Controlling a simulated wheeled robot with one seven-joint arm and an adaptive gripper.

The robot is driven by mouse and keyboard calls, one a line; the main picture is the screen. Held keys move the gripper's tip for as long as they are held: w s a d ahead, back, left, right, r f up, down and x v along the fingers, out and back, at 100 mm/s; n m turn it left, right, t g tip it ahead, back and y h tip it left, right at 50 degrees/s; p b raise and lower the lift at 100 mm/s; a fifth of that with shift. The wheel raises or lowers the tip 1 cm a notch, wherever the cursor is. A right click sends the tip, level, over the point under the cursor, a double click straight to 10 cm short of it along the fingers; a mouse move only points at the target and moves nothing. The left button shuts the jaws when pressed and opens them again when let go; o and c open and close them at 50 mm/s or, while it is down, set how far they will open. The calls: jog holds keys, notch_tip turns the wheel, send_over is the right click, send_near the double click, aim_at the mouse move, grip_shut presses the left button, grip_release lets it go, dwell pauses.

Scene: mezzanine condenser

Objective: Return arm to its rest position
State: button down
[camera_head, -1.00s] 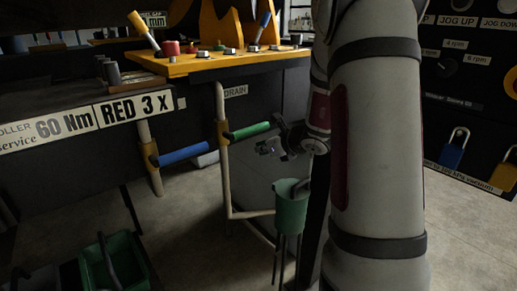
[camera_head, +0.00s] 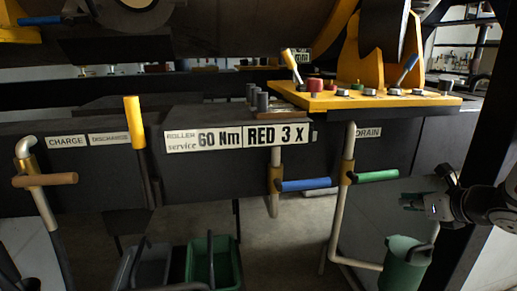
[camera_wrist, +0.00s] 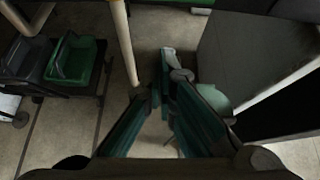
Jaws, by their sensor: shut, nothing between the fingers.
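My gripper (camera_head: 418,201) is at the right in the head view, with part of my arm at the right edge. Its fingers look shut with nothing held. It is right of the green-handled valve lever (camera_head: 376,176) and above the green bucket (camera_head: 404,262), apart from both. In the wrist view the two green-sided fingers of my gripper (camera_wrist: 158,92) point down toward the floor and come together. The bucket (camera_wrist: 211,97) shows partly behind the right finger there.
A blue-handled lever (camera_head: 304,184) and a tan-handled lever (camera_head: 45,180) stick out in front of the machine. A yellow shelf (camera_head: 322,101) holds small parts. A green bin (camera_head: 200,266) sits low in front. A dark post (camera_head: 487,130) stands near my arm. Floor is bare between.

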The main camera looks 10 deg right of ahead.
jog(key=s+a+r+n+g+y+p, duration=0.2)
jog(key=s+a+r+n, duration=0.2)
jog(key=a+n, duration=0.3)
jog(key=s+a+r+n+g+y+p, duration=0.1)
jog(key=s+a+r+n+y, duration=0.15)
jog(key=a+n, duration=0.55)
jog(key=s+a+r+n+g+y+p, duration=0.15)
jog(key=s+a+r+n, duration=0.3)
jog(key=a, duration=0.55)
jog(key=s+r+n+g+h+p, duration=0.1)
jog(key=s+r+n+h+p, duration=0.1)
jog(key=s+n, duration=0.5)
jog(key=s+a+r+n+g+h+p, duration=0.1)
jog(key=s+r+n+g+h+p, duration=0.1)
jog(key=s+n, duration=0.6)
jog(key=shift+s+r+h+p, duration=0.35)
jog(key=shift+s+h+p, duration=0.3)
jog(key=shift+s+h, duration=0.5)
jog(key=shift+n, duration=0.25)
